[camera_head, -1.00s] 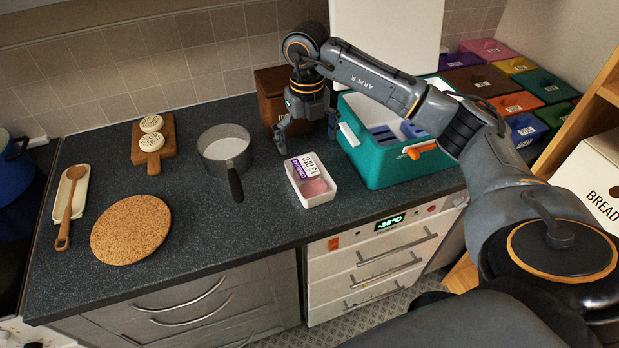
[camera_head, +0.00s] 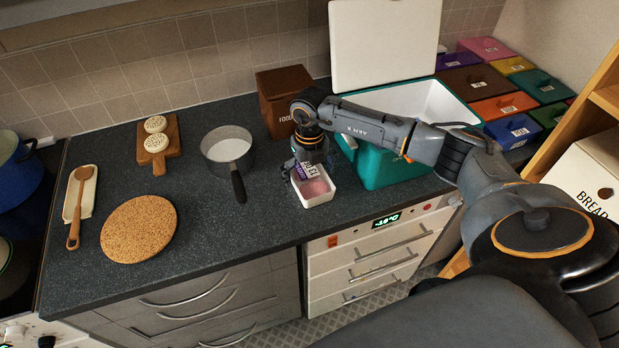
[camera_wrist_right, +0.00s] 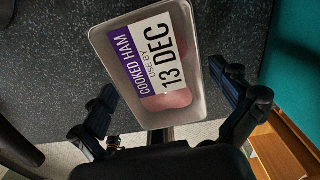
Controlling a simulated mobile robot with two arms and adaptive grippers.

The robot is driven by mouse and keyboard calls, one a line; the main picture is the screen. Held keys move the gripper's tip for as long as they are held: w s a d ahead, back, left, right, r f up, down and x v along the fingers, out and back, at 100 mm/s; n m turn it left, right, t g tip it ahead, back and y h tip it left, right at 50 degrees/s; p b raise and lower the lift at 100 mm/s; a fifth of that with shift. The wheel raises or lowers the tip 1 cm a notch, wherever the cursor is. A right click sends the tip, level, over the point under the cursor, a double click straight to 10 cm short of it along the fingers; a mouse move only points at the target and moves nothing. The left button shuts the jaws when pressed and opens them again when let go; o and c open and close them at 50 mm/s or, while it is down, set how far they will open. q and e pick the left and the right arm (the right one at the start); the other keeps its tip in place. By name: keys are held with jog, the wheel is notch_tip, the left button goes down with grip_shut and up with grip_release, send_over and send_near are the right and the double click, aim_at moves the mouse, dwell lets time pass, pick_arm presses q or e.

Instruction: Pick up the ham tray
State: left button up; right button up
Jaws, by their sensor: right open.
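The ham tray (camera_head: 318,190) is a small white tray with pink ham and a purple and white label, on the dark counter in front of the teal cool box. In the right wrist view the ham tray (camera_wrist_right: 185,106) has a clear cover and its label reads "COOKED HAM, USE BY 13 DEC". My right gripper (camera_head: 305,170) is over the tray's back part and hides some of it. In the wrist view my right gripper (camera_wrist_right: 170,88) is open, with one finger on each side of the tray's near part. I cannot tell whether the fingers touch it. My left gripper is not in view.
The teal cool box (camera_head: 385,167) stands open close to the tray's right. A saucepan (camera_head: 227,147) with its handle toward me is to the left. A brown box (camera_head: 284,95) stands behind. A cork mat (camera_head: 138,229) lies farther left, with clear counter between.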

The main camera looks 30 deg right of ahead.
jog(key=c, duration=1.4)
